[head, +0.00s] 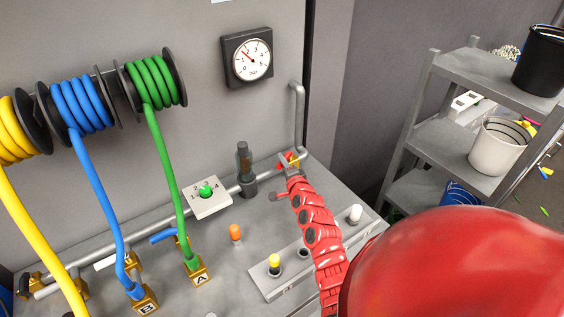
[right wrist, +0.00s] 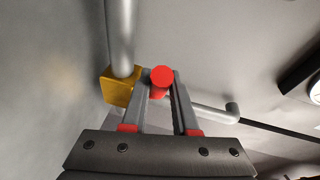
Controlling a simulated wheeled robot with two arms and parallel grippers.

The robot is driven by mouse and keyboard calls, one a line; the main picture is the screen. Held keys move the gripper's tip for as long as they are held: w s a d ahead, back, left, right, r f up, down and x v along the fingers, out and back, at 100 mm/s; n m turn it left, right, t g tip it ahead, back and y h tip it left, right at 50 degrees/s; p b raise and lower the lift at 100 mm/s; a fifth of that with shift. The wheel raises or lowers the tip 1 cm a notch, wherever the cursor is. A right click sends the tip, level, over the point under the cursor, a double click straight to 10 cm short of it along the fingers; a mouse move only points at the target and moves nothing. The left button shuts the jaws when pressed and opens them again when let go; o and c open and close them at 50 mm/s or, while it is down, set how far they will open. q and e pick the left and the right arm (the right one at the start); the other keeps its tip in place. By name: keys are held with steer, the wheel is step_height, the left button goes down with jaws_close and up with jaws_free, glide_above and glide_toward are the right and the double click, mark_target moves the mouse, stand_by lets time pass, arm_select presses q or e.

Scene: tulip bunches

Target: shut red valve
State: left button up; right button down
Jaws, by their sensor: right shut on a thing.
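The red valve (head: 286,156) sits at the right end of the grey pipe along the back of the bench. In the right wrist view its red handle (right wrist: 161,78) lies between my fingertips, beside the brass valve body (right wrist: 117,91). My right gripper (head: 286,168) is shut on the handle; it also shows in the right wrist view (right wrist: 160,88). My red right arm reaches it from the lower right. The handle's full shape is partly hidden by the fingers. My left gripper is not in view.
A pressure gauge (head: 247,58) hangs on the wall above. A dark upright fitting (head: 244,170) and a white switch box (head: 207,197) stand left of the valve. Yellow, blue and green hoses run down to brass fittings. A grey shelf (head: 437,140) stands at right.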

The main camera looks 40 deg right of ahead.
steer(key=shift+f, duration=0.1)
steer(key=c, duration=1.1)
jaws_free()
steer(key=o, duration=0.4)
steer(key=shift+s, duration=0.1)
steer(key=b+v, duration=0.1)
steer(key=v, duration=1.6)
steer(key=shift+s+a+b, duration=0.2)
steer(key=shift+b, duration=0.1)
steer(key=shift+c, duration=0.3)
